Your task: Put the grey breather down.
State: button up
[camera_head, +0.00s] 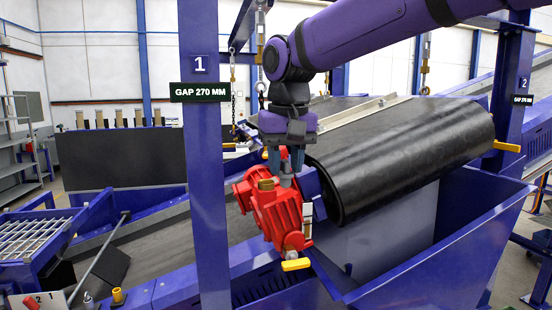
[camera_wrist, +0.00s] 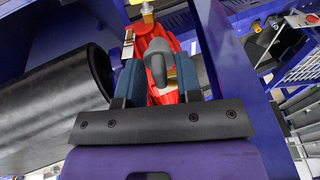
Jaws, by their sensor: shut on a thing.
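My gripper (camera_head: 285,158) points down over the red gear unit (camera_head: 277,212) and is shut on the grey breather (camera_head: 286,178). In the wrist view, the breather (camera_wrist: 157,58) shows as a bent grey piece between the two blue-grey fingers of my gripper (camera_wrist: 159,82). The red unit (camera_wrist: 155,35) lies behind it there. I cannot tell whether the breather's lower end touches the red unit. A brass-coloured fitting (camera_head: 267,184) sits on the red unit, beside the breather.
A large black belt drum (camera_head: 405,155) is close on the right. A blue post (camera_head: 204,190) stands to the left. At the lower left are a numbered tray (camera_head: 40,300) and a yellow fitting (camera_head: 118,296) on a blue surface. Chains (camera_head: 233,90) hang behind.

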jog(key=s+a+f, duration=0.2)
jog(key=a+f, duration=0.2)
jog(key=f, duration=0.8)
jog(key=s+a+f, duration=0.2)
jog(key=a+f, duration=0.2)
jog(key=f, duration=0.9)
jog(key=s+d+f, duration=0.2)
jog(key=s+f, duration=0.4)
jog(key=f, duration=0.6)
jog(key=s+d+f, duration=0.2)
jog(key=s+f, duration=0.4)
jog(key=f, duration=0.6)
jog(key=w+a, duration=0.2)
jog(key=w, duration=0.2)
jog(key=w+a+f, duration=0.1)
jog(key=w+a, duration=0.2)
jog(key=w, duration=0.2)
jog(key=w+a, duration=0.3)
jog(key=w, duration=0.2)
jog(key=shift+f, duration=0.3)
jog(key=shift+s+f, duration=0.1)
jog(key=shift+f, duration=1.55)
jog(key=shift+f, duration=0.1)
